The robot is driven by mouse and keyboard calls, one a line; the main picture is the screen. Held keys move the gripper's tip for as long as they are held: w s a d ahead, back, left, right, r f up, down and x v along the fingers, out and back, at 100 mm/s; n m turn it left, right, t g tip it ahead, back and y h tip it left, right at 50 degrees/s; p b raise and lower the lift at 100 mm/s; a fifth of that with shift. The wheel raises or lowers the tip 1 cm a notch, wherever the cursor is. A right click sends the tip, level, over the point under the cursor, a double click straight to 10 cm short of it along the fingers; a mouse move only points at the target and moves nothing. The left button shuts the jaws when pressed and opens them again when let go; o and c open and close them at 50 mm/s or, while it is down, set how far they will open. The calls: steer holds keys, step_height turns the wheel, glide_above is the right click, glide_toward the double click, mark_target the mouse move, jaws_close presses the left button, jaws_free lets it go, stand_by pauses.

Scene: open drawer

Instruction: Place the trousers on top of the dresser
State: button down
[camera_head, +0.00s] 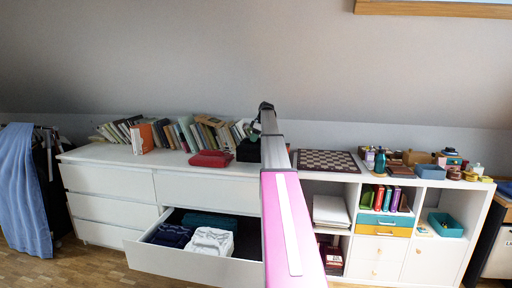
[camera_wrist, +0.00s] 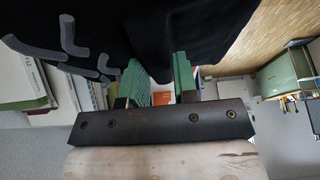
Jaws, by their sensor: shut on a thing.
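The black trousers (camera_wrist: 205,30) fill the top of the wrist view as dark cloth hanging around my gripper (camera_wrist: 158,80). Its green fingers are shut on the cloth. In the head view the trousers (camera_head: 247,151) show as a small dark patch above or on the right end of the dresser's top; I cannot tell if they touch it. My gripper (camera_head: 256,130) is mostly hidden behind my arm there. The white dresser (camera_head: 105,180) stands against the wall, with its lower right drawer (camera_head: 190,268) pulled open, holding folded dark blue, white and teal clothes.
A row of books (camera_head: 205,132) stands along the dresser's back, with a red object (camera_head: 210,159) in front. A chessboard (camera_head: 328,161) and small items top the white shelf unit (camera_head: 342,178) at right. The dresser's front left top is clear.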

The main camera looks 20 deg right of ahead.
steer(key=shift+w+d+f, duration=0.15)
steer(key=shift+d+f, duration=0.45)
steer(key=shift+d, duration=0.25)
steer(key=shift+f, duration=1.9)
steer(key=c, duration=0.9)
jaws_free()
steer(key=shift+f, duration=0.1)
steer(key=v, duration=1.2)
